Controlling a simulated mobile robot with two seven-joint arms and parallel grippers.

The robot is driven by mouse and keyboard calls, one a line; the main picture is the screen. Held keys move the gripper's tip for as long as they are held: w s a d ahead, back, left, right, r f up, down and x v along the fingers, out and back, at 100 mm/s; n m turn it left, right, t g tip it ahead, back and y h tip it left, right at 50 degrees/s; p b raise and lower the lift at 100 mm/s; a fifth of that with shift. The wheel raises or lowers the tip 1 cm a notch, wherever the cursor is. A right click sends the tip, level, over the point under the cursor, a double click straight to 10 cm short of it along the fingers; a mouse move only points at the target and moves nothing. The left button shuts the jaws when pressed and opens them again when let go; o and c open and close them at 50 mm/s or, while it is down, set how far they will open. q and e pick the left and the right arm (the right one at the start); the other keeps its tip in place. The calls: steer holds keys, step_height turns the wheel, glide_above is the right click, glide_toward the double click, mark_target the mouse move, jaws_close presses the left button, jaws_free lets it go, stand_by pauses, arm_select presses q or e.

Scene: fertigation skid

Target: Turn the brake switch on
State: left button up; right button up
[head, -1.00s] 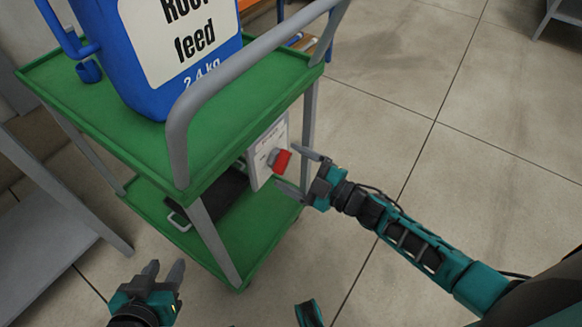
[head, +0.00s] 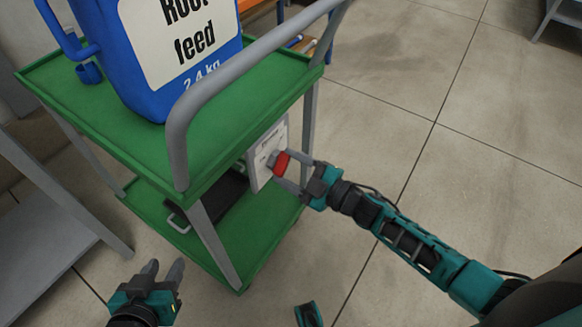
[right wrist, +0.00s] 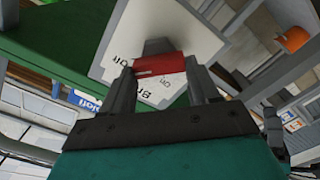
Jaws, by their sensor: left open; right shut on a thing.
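The brake switch is a red knob (head: 281,163) on a white panel (head: 262,150) fixed at the end of the green cart. My right gripper (head: 290,168) has its fingers on either side of the red knob and is shut on it. In the right wrist view the red knob (right wrist: 160,66) lies between the two fingertips of my right gripper (right wrist: 160,80), with the white panel (right wrist: 125,50) behind. My left gripper (head: 163,272) is open and empty, low at the left, apart from the cart.
A dark case (head: 215,203) lies on the lower shelf. A grey shelf (head: 40,220) stands left.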

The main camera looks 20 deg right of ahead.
arm_select(q)
steer(key=shift+f, duration=0.15)
arm_select(e)
steer(key=shift+n, duration=0.3)
steer(key=shift+f+n+b, duration=0.15)
steer(key=shift+n+b, duration=0.2)
steer(key=shift+n, duration=0.65)
steer(key=n+b, duration=0.1)
steer(key=n, duration=0.2)
steer(key=shift+f, duration=0.1)
steer(key=n+b, duration=0.1)
steer(key=n, duration=0.2)
steer(key=n+b, duration=0.1)
steer(key=n, duration=0.1)
steer(key=shift+f+n, duration=0.2)
steer(key=shift+n, duration=0.2)
steer(key=n+b, duration=0.1)
steer(key=n, duration=0.1)
steer(key=shift+n+b, duration=1)
steer(key=shift+n, duration=0.9)
arm_select(q)
steer(key=f, duration=0.2)
steer(key=d+f, duration=0.1)
steer(key=f, duration=0.2)
steer(key=shift+w+b, duration=0.15)
steer(key=shift+b, duration=0.25)
arm_select(e)
steer(key=shift+n, duration=0.3)
arm_select(q)
steer(key=shift+f, duration=0.1)
